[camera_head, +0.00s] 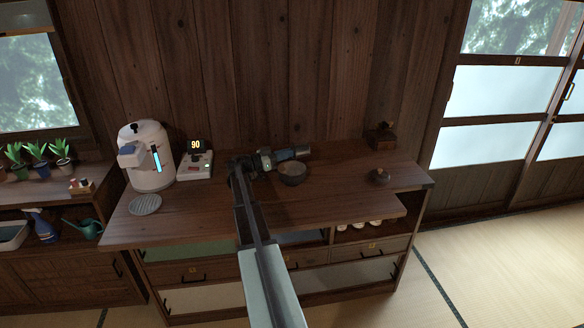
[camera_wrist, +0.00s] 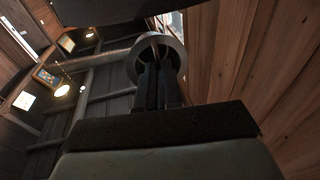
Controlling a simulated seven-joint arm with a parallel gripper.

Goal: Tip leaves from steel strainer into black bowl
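The black bowl (camera_head: 293,180) stands on the wooden counter, and its inside looks brownish. The steel strainer (camera_head: 301,151) is above the bowl's far side, lying over on its side rather than upright. It also shows in the wrist view as a round metal rim (camera_wrist: 179,62) beyond the fingertips. My gripper (camera_head: 281,155) reaches in from the left just over the bowl. In the wrist view its two dark fingers (camera_wrist: 157,85) are close together on the strainer. Leaves cannot be made out, and the strainer's inside is hidden in the head view.
A white water boiler (camera_head: 150,165) and a device reading 90 (camera_head: 195,165) stand left on the counter (camera_head: 340,195). A round grey disc (camera_head: 145,204) lies in front. A wooden block (camera_head: 380,136) and a small brown item (camera_head: 381,177) stand right. The counter's front middle is mostly clear.

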